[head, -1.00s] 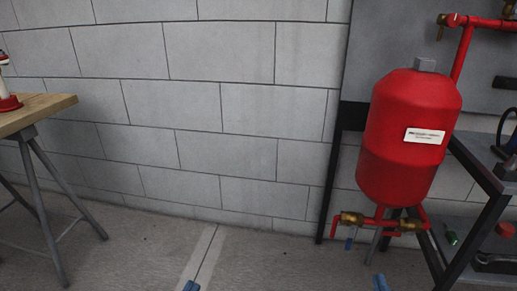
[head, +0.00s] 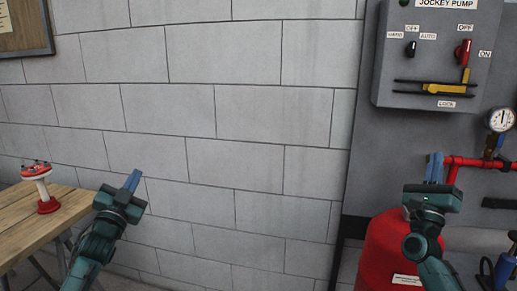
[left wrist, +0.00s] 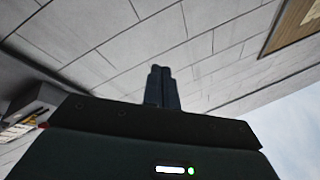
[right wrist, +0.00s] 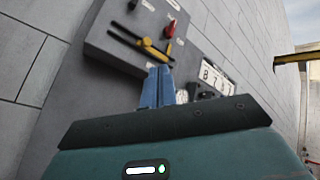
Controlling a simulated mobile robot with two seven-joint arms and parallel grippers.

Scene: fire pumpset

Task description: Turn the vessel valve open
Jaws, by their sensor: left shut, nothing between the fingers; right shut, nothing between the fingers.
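The red vessel (head: 385,250) shows at the lower right of the head view, cut off by the bottom edge and partly covered by my right arm. Its lower fittings are out of view. A red pipe (head: 480,162) runs beside my right gripper; any valve at its left end is hidden behind the gripper. My right gripper (head: 434,167) is shut and empty, pointing up above the vessel in the picture. It also shows in the right wrist view (right wrist: 158,86). My left gripper (head: 132,181) is shut and empty in front of the block wall, far from the vessel.
A jockey pump control box (head: 440,60) with a red switch and yellow lever is at the upper right. A pressure gauge (head: 500,119) is below it. A wooden table (head: 20,222) with a red-and-white object (head: 40,185) is at left. Bare wall lies between.

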